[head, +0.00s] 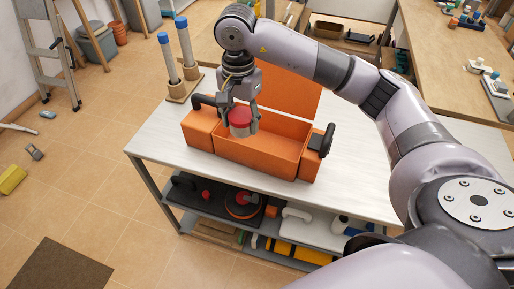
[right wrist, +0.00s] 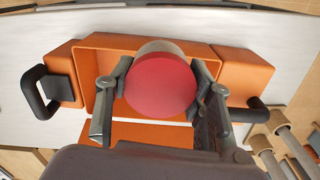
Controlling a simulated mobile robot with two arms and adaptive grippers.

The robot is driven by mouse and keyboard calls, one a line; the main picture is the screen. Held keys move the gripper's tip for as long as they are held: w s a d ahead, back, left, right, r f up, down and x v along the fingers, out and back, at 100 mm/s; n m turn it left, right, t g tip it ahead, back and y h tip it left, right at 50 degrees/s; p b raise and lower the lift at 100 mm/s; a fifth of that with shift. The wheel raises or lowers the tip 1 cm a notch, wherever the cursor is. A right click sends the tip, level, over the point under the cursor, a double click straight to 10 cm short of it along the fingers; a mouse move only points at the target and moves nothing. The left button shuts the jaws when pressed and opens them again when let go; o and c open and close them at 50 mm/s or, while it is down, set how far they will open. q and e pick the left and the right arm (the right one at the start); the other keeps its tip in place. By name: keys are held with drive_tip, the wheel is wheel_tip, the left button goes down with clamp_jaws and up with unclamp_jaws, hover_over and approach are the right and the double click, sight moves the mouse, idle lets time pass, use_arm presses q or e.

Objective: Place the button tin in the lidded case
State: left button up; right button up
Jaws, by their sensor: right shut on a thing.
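The button tin (head: 240,119) has a red lid and a pale side. My right gripper (head: 240,124) is shut on it and holds it upright over the orange lidded case. In the right wrist view the tin's red top (right wrist: 160,84) sits between the two fingers (right wrist: 160,88). The lidded case (head: 262,160) stands on the white table with its lid (head: 290,92) raised at the back. Its open middle lies below the tin; I cannot tell whether the tin's bottom is inside the rim. My left gripper is not in view.
Black handles (head: 326,140) stick up at both ends of the case. A wooden stand with two blue-topped posts (head: 168,58) is behind it at the left. The white table (head: 160,140) is bare at its left end. A shelf below holds several items.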

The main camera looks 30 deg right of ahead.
drive_tip(key=w+d+r+m, duration=0.2)
drive_tip(key=w+d+m, duration=0.2)
drive_tip(key=m, duration=0.3)
drive_tip(key=m+p, duration=0.2)
approach(250, 145)
drive_tip(key=s, duration=0.1)
drive_tip(key=s+a, duration=0.1)
drive_tip(key=s+f, duration=0.1)
drive_tip(key=shift+a, duration=0.3)
drive_tip(key=shift+f, duration=0.6)
wheel_tip(250, 145, down, 4)
drive_tip(key=shift+r, duration=0.1)
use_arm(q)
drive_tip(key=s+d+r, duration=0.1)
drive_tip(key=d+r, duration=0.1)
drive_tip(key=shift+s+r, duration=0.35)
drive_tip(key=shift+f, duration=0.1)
